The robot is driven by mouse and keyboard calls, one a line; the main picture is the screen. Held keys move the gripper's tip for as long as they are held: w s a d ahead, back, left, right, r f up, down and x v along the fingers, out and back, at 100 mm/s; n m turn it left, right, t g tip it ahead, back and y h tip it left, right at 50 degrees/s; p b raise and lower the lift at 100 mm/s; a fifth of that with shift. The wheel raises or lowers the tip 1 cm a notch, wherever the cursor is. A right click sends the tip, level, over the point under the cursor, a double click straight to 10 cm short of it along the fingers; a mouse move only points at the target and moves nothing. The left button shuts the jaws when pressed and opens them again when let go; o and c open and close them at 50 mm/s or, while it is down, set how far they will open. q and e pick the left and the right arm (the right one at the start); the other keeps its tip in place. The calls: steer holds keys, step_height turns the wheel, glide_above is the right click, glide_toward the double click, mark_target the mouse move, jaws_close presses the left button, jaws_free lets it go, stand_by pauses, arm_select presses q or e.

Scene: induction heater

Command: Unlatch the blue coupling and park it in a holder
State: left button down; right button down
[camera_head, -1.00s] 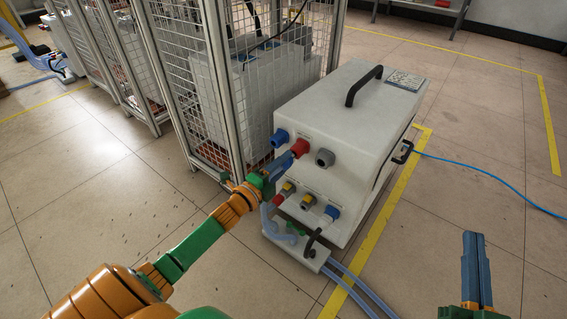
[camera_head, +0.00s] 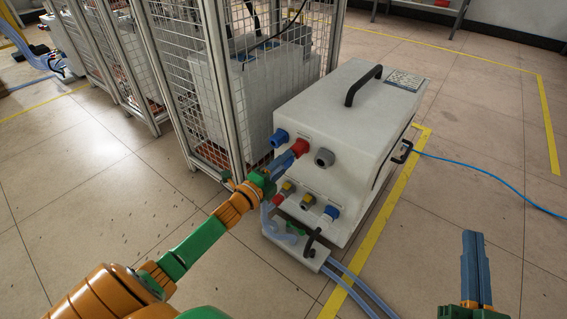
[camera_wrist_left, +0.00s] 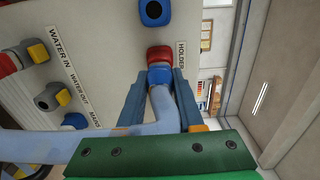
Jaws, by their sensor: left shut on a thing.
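My left gripper (camera_head: 288,160) reaches the upper front of the white heater unit. In the left wrist view it (camera_wrist_left: 160,80) is shut on the blue coupling (camera_wrist_left: 160,74), with a pale blue hose (camera_wrist_left: 163,108) bending away from it. The coupling's front end is right up against a red holder (camera_wrist_left: 160,53) beside the HOLDER label; I cannot tell how deep it sits. The red holder (camera_head: 301,147) also shows in the head view, between a blue holder (camera_head: 279,138) and a grey holder (camera_head: 325,157). My right gripper (camera_head: 475,240) looks shut and empty at lower right.
The heater unit (camera_head: 345,110) has a lower row of ports, including yellow-marked ones (camera_head: 309,199) and a blue one (camera_head: 331,212). Hoses (camera_head: 362,285) run along the floor. A mesh cage (camera_head: 215,90) stands close behind the left arm. The right floor is mostly clear.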

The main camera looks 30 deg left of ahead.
arm_select(q)
steer(key=shift+w, duration=0.4)
steer(key=shift+c, duration=2.3)
jaws_free()
